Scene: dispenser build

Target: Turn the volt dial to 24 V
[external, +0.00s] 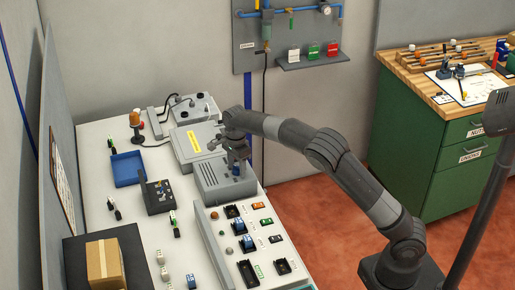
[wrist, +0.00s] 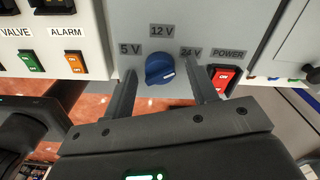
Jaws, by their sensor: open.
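The volt dial (wrist: 158,68) is a round blue knob on the grey front of a power unit (external: 212,180). Around it are the labels 5 V at left, 12 V above and 24 V at right. A short pale mark shows on the knob's lower right part; I cannot tell for sure which label it lines up with. My gripper (wrist: 163,76) is open, with one finger left and one right of the knob. A gap shows on each side in the wrist view. In the external view my gripper (external: 236,163) is at the unit's front.
A red POWER switch (wrist: 224,77) sits just right of the right finger. Left of the dial is a panel with a green VALVE switch (wrist: 29,61) and an orange ALARM switch (wrist: 70,63). The white bench (external: 137,222) also bears a blue tray (external: 126,169) and a cardboard box (external: 104,262).

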